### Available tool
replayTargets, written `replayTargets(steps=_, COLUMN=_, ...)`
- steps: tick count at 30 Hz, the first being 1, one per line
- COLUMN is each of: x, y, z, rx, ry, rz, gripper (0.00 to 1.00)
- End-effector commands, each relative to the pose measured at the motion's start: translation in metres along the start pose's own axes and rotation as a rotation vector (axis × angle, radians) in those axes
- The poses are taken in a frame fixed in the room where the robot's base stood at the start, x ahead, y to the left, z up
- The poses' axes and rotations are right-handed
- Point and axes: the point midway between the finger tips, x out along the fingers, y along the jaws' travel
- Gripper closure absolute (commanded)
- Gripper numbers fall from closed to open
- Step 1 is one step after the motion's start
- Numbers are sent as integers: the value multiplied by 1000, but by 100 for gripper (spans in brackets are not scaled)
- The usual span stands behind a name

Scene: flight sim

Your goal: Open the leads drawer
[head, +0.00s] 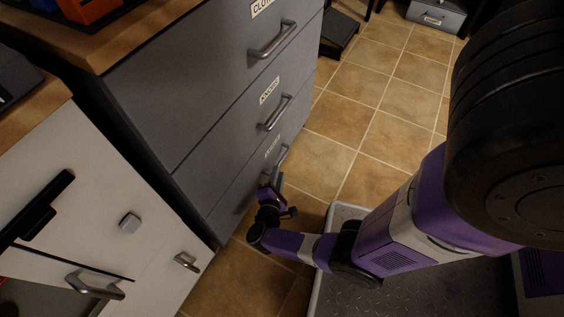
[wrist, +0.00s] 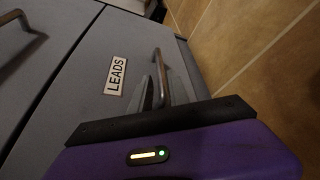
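The leads drawer (wrist: 85,85) is the lowest drawer of a grey cabinet, with a white LEADS label (wrist: 116,75) beside its handle in the wrist view. In the head view its grey front (head: 232,208) looks flush with the drawers above. Its curved metal handle (wrist: 160,70) stands out from the front. My gripper (wrist: 163,92) is at the handle, with one finger on each side of the bar. The fingers look apart, with no firm grip visible. In the head view my gripper (head: 270,185) is low at the handle and partly covers it.
Two more drawers with metal handles (head: 272,40) (head: 275,113) sit above. A white cabinet (head: 95,190) with handles stands close on the left. Tiled floor (head: 385,95) is open in front of the drawers. A dark box (head: 339,33) stands beyond the cabinet.

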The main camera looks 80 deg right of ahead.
Motion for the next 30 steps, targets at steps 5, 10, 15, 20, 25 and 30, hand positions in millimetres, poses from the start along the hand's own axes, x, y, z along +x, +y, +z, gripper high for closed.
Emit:
replayTargets(steps=5, x=23, y=-2, z=0, rx=2, ry=-6, rz=-2, gripper=78)
replayTargets(steps=10, x=50, y=-3, z=0, rx=2, ry=-4, rz=-3, gripper=78)
replayTargets(steps=15, x=68, y=-1, z=0, rx=2, ry=-3, rz=-2, gripper=78)
replayTargets(steps=20, x=75, y=-1, z=0, rx=0, ry=-1, rz=-2, gripper=78)
replayTargets(steps=25, x=75, y=0, z=0, rx=0, ry=0, rz=-2, gripper=78)
replayTargets(steps=30, x=75, y=0, z=0, rx=0, ry=0, rz=-2, gripper=100)
